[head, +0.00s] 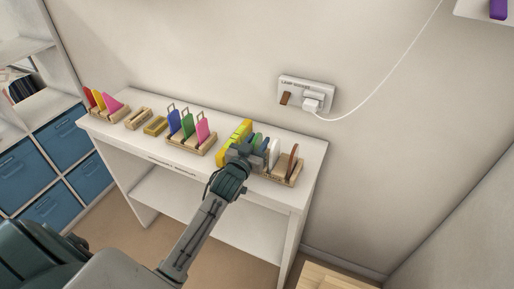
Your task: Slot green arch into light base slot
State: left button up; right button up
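My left gripper (246,150) is over the right part of the white table, at the right-hand wooden rack. Its fingers overlap the pieces there, and I cannot tell whether they are apart or closed on one. A green piece (257,140) shows just behind the gripper, partly hidden. Another green piece (187,124) stands upright in the middle rack between a blue and a pink one. I cannot tell which green piece is the arch. A small light wooden base (138,118) lies left of a small yellowish base (156,126); its slot looks empty. My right gripper is not in view.
The white table (118,130) stands against the wall. The right-hand rack (284,180) also holds white and brown pieces, with a yellow piece (236,131) at its left. A rack with red, yellow and pink pieces (112,103) is at the left end. A socket with a plugged cable (311,103) is above.

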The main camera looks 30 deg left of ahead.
pick_arm(q)
jog(key=shift+c, duration=0.2)
grip_shut()
jog(key=shift+r, duration=0.15)
